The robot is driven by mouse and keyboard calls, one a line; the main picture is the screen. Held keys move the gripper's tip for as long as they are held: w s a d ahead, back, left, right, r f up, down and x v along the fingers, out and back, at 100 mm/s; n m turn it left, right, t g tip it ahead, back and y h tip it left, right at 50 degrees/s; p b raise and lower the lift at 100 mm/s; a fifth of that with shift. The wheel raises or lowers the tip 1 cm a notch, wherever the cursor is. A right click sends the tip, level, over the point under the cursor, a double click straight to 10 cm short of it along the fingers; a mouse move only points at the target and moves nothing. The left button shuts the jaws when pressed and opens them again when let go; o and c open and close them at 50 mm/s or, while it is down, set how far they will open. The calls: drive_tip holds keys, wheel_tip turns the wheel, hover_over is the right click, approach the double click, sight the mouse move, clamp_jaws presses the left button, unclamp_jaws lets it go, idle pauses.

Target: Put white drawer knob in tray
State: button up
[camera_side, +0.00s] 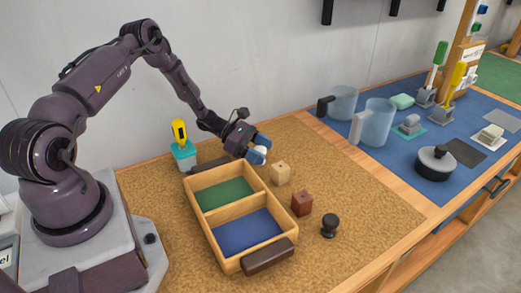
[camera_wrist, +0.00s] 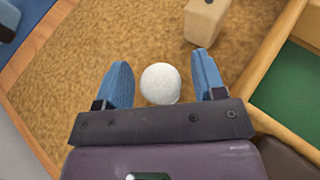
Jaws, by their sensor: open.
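The white drawer knob (camera_wrist: 160,84) is a round white ball shape between the two blue fingers of my gripper (camera_wrist: 161,82) in the wrist view. Thin gaps show between it and the fingers there. In the side view the white knob (camera_side: 257,155) shows at the fingertips of my gripper (camera_side: 256,148), behind the tray. My gripper is open around it. The wooden tray (camera_side: 206,234) has a green-floored and a blue-floored compartment, both empty. Its rim (camera_wrist: 262,62) and green floor show at the right of the wrist view.
A pale wooden block (camera_side: 281,174), a reddish-brown block (camera_side: 302,203) and a black knob (camera_side: 329,225) stand right of the tray. A teal holder (camera_side: 184,155) with a yellow-handled tool is behind it. Clear jugs (camera_side: 372,122) stand on the blue mat.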

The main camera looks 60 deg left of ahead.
drive_tip(key=v, duration=0.5)
drive_tip(key=shift+a+r, duration=0.15)
drive_tip(key=shift+r, duration=0.2)
wheel_tip(320, 180, up, 6)
wheel_tip(320, 180, up, 12)
drive_tip(key=m+g+y, duration=0.2)
drive_tip(key=m+g, duration=0.4)
drive_tip(key=m, duration=0.4)
hover_over(260, 148)
drive_tip(key=s+d, duration=0.6)
drive_tip(key=s, duration=0.1)
drive_tip(key=s+d+r+m+t+y, duration=0.1)
drive_tip(key=s+d+r+m+y, duration=0.2)
drive_tip(key=s+r+m, duration=0.3)
drive_tip(key=s+d+r+m+t+y, duration=0.1)
drive_tip(key=s+d+r+m+y, duration=0.3)
drive_tip(key=s+r+m, duration=0.2)
drive_tip(key=s+m, duration=0.2)
drive_tip(key=s, duration=0.2)
drive_tip(key=shift+s+d+m+y, duration=0.15)
drive_tip(key=shift+d+m+y, duration=0.15)
drive_tip(key=shift+m+y, duration=0.1)
drive_tip(key=shift+o, duration=0.5)
drive_tip(key=shift+s+a+r+m+t, duration=0.1)
drive_tip(key=shift+s+m+t, duration=0.4)
drive_tip(key=shift+s+m, duration=0.15)
